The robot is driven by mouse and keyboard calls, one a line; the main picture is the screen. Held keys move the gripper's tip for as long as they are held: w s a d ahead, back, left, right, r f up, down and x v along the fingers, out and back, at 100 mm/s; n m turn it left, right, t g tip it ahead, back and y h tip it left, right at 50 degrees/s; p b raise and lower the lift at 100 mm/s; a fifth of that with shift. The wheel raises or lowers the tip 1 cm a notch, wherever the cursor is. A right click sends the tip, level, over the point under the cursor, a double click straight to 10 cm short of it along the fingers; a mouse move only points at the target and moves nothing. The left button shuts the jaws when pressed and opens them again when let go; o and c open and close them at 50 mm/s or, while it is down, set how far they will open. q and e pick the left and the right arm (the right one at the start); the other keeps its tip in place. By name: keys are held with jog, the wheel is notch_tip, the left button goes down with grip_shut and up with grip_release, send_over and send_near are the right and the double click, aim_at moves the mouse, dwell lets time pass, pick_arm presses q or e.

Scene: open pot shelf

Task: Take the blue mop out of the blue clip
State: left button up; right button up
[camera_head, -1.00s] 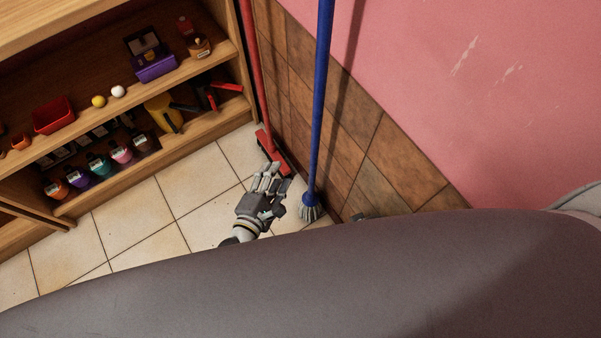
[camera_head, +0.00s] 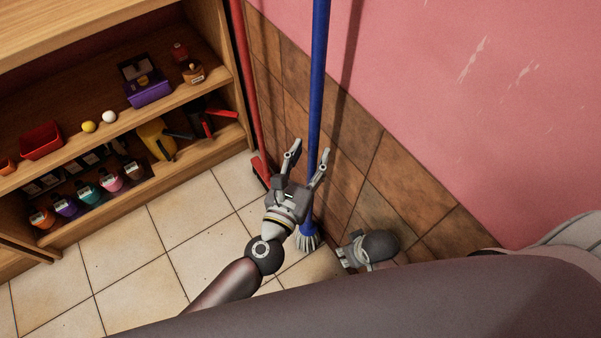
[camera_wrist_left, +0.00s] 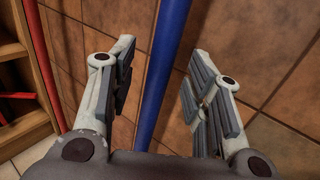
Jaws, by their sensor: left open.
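The blue mop (camera_head: 318,70) stands nearly upright by the wall, its grey strands (camera_head: 306,241) low near the floor. My left gripper (camera_head: 310,151) is open in front of the lower handle. In the left wrist view the blue handle (camera_wrist_left: 161,75) runs through the gap between the two open fingers of my left gripper (camera_wrist_left: 158,72); neither finger visibly presses on it. My right gripper (camera_head: 352,252) is lower, right of the mop strands; its fingers are not clear. The blue clip is not in view.
A red broom (camera_head: 250,90) stands left of the mop, beside the wooden shelf (camera_head: 190,155) with cups, a red bin and other goods. The brown-tiled wall (camera_head: 375,150) is close behind the mop. The tiled floor (camera_head: 160,250) is free on the left.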

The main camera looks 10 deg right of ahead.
pick_arm(q)
jog(key=shift+x, duration=1.3)
jog(key=shift+c, duration=0.4)
grip_shut()
jog(key=c, duration=0.7)
grip_release()
grip_shut()
jog(key=shift+r, duration=0.15)
